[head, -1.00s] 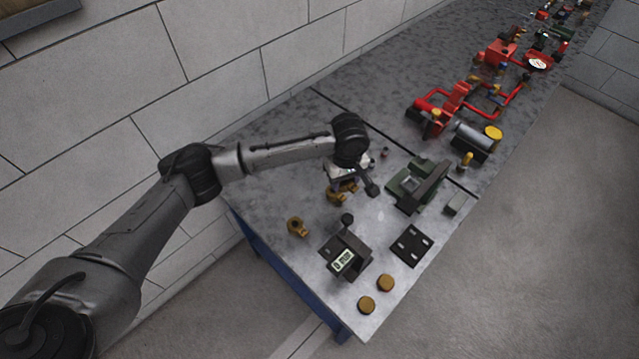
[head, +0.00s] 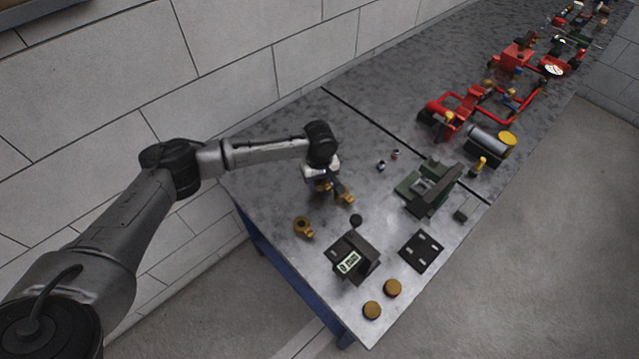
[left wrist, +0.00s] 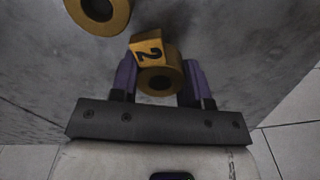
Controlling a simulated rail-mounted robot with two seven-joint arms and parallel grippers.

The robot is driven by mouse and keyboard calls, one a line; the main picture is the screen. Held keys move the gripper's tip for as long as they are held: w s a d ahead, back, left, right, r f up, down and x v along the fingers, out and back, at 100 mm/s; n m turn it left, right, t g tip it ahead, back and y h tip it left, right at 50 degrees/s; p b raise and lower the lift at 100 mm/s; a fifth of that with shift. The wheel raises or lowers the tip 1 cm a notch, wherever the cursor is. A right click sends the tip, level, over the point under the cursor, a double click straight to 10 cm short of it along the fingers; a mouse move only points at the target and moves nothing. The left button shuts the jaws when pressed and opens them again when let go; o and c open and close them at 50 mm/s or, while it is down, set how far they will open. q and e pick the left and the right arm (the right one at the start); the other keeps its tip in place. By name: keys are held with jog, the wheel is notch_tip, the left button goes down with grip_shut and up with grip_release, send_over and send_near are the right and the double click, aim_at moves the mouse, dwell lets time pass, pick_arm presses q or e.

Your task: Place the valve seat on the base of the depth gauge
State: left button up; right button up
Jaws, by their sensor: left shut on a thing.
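My left gripper (head: 323,184) is shut on a brass ring-shaped part (left wrist: 160,80), taken to be the valve seat, with a yellow block marked "2". In the left wrist view its purple fingers (left wrist: 158,82) stand on either side of the ring. Another brass ring (left wrist: 98,8) is partly cut off at the top left of that view. In the head view a brass part (head: 346,198) shows beside the gripper; I cannot tell whether it is the held one. The depth gauge (head: 350,260), a dark block with a digital display, stands below and right of the gripper. My right gripper is out of view.
Another brass part (head: 302,227) stands near the left table edge. A black plate (head: 421,251), two brass discs (head: 392,288) and a dark green fixture (head: 430,188) lie around the gauge.

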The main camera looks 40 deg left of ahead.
pick_arm(q)
jog(key=shift+f, duration=0.85)
jog(key=o, duration=1.1)
jog(key=shift+f, duration=0.15)
notch_tip(320, 180, up, 11)
jog(key=shift+f+p, duration=0.2)
jog(key=shift+p, duration=0.75)
jog(key=shift+o, duration=0.2)
jog(key=shift+r, duration=0.9)
